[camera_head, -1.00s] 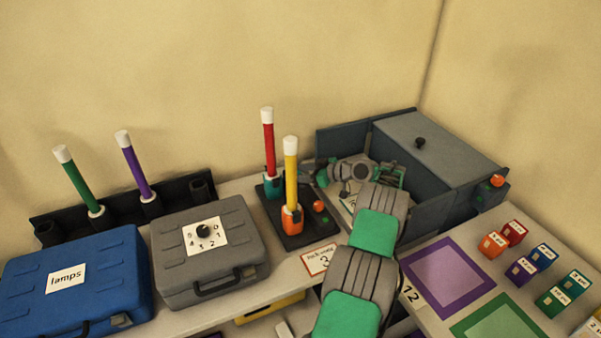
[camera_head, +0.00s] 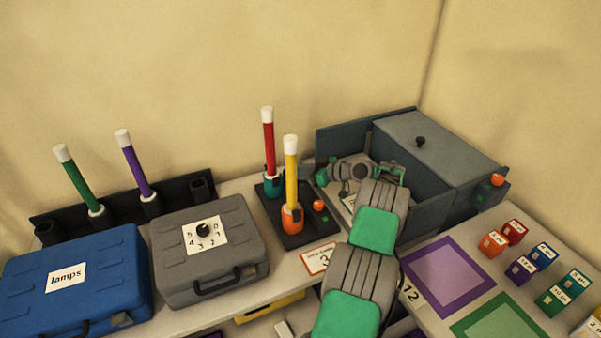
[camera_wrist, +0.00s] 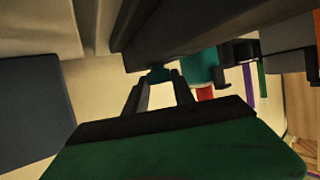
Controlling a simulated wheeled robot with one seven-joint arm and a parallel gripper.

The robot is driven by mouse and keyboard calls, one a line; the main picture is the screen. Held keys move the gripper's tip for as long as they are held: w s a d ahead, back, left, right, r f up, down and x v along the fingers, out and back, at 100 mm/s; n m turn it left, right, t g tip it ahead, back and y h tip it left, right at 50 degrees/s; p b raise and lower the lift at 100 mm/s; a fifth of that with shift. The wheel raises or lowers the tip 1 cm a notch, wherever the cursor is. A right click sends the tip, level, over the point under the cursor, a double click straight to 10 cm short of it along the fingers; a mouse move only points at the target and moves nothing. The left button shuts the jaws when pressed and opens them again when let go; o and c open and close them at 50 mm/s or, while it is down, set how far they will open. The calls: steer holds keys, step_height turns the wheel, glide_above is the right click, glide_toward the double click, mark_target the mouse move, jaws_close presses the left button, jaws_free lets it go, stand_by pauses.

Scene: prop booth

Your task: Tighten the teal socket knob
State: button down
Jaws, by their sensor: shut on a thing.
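The teal socket (camera_head: 271,187) stands on a dark base (camera_head: 300,238) and holds a red stick (camera_head: 268,135) with a white cap. In the wrist view the teal socket (camera_wrist: 203,66) is right of my fingers. The teal knob (camera_wrist: 159,73) shows between the fingertips of my gripper (camera_wrist: 160,80), which is shut on it. In the head view my gripper is right of the red stick, and I cannot make out the teal knob there.
An orange socket (camera_head: 292,218) with a yellow stick (camera_head: 291,165) and a red-orange knob (camera_head: 318,205) share the base. A grey case (camera_head: 232,264) is to the left. A dark grey box (camera_head: 425,150) stands behind my wrist. Purple (camera_head: 487,284) and green mats lie right.

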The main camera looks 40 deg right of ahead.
steer(key=shift+a+r+m+h, duration=0.1)
steer(key=shift+r+m+h, duration=0.15)
steer(key=shift+m+h, duration=0.25)
steer(key=shift+a+f+m+t+h, duration=0.1)
steer(key=shift+m+t+h, duration=0.3)
steer(key=shift+m+h, duration=0.55)
steer(key=shift+h, duration=0.25)
steer(key=c, duration=1.1)
jaws_free()
steer(key=shift+f, duration=0.1)
steer(key=shift+o, duration=0.2)
steer(key=shift+s, duration=0.15)
steer(key=b+v, duration=0.2)
steer(key=v, duration=0.5)
steer(key=shift+s+r, duration=0.2)
steer(key=shift+s, duration=0.05)
